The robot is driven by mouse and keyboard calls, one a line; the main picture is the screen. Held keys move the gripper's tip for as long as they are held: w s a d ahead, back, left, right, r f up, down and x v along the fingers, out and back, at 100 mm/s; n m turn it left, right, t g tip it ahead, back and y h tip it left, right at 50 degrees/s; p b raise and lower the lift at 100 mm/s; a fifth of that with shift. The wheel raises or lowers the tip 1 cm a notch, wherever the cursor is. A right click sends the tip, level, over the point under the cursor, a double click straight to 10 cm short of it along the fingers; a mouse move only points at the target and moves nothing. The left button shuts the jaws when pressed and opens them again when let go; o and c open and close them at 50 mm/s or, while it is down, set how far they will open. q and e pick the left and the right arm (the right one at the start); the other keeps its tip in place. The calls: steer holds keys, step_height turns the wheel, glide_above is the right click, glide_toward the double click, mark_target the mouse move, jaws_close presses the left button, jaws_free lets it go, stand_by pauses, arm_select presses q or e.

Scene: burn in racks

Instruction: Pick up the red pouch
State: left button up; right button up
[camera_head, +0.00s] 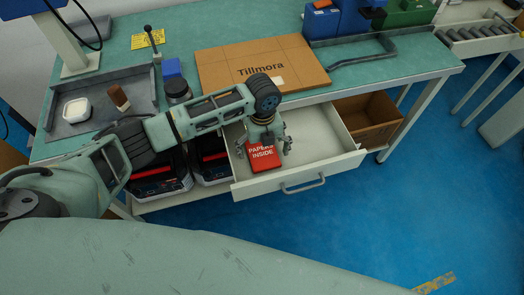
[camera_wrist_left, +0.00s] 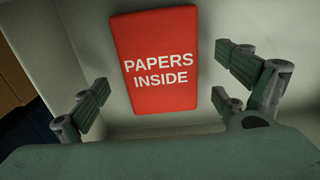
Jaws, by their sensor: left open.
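The red pouch (camera_head: 263,155) lies flat in the open white drawer (camera_head: 318,160), near its left front part. White letters on it read "PAPERS INSIDE". In the left wrist view the whole pouch (camera_wrist_left: 155,65) shows ahead of my fingers. My left gripper (camera_head: 264,148) is above the pouch inside the drawer, fingers spread and empty. In the left wrist view my left gripper (camera_wrist_left: 165,95) has fingers on both sides of the pouch's lower part; I cannot tell their exact height above it. My right gripper does not show.
The drawer's front with its handle (camera_head: 302,186) and its side walls stand around the pouch. A cardboard box labelled Tillmora (camera_head: 262,68) lies on the green table above. A brown box (camera_head: 368,118) stands to the right. The blue floor in front is clear.

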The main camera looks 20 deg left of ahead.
arm_select(q)
steer(key=shift+f, duration=0.3)
steer(key=c, duration=1.2)
steer(key=shift+c, duration=0.2)
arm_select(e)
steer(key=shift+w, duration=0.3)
arm_select(q)
steer(key=shift+r, duration=0.1)
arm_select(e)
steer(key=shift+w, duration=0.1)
